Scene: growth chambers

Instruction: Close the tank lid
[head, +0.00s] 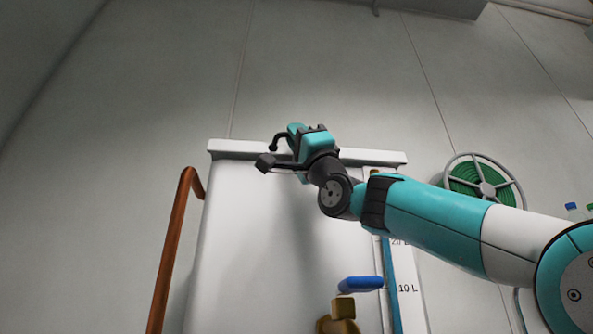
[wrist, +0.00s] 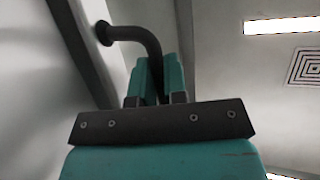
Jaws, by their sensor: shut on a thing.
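The white tank (head: 240,240) stands in the middle of the head view, seen from low in front. A pale slab edge (head: 375,157) runs along its top; from this low angle I cannot tell whether it is the lid or the rim, or how far the lid is open. A dark curved handle (wrist: 138,34) shows in the wrist view, fixed to a pale panel (wrist: 97,22) at the left. My gripper (head: 294,132), at the tank's top front edge, has its teal fingers shut on this handle, also in the wrist view (wrist: 157,78). The fingers hide part of the bar.
A copper-coloured pipe (head: 170,250) rises left of the tank. A blue valve lever (head: 360,284) on a brass tap (head: 343,308) sticks out low in front, beside a level scale (head: 404,275). A green hose reel (head: 465,177) hangs on the wall at the right.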

